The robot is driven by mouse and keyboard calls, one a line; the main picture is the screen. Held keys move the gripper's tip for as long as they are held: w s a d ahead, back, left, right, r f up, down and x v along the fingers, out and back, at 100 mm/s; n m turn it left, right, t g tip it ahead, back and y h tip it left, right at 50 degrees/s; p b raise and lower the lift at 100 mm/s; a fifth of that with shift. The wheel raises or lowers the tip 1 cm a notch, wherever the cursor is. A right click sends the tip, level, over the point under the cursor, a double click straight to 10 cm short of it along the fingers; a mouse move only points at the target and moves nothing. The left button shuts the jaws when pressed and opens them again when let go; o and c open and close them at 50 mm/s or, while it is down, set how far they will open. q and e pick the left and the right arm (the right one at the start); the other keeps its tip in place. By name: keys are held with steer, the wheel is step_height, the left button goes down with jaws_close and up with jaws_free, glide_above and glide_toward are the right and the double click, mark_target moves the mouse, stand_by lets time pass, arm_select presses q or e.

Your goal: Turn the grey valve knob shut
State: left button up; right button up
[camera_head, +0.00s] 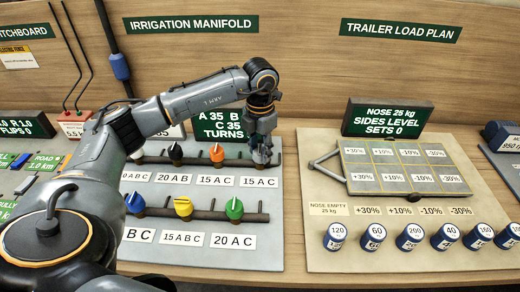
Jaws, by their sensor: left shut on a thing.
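The grey valve knob (262,157) is at the right end of the upper pipe on the irrigation manifold board (262,240). It is mostly hidden by my left gripper (262,152), which points down from above and is shut on it. The label below this knob reads "15 AC" (259,182). The display (222,126) behind it reads "A 35", "B", "C 35" and "TURNS", partly covered by my arm. My right gripper is not in view.
An orange knob (217,153) is to the left on the same pipe, with black (176,152) and white knobs further left. Blue, yellow and green (234,209) knobs sit on the lower pipe. The trailer load board (330,262) with blue weights stands to the right.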

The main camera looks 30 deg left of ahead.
mark_target(260, 149)
arm_select(q)
steer(key=o, duration=1.2)
step_height(260, 149, up, 12)
steer(key=shift+r, duration=0.1)
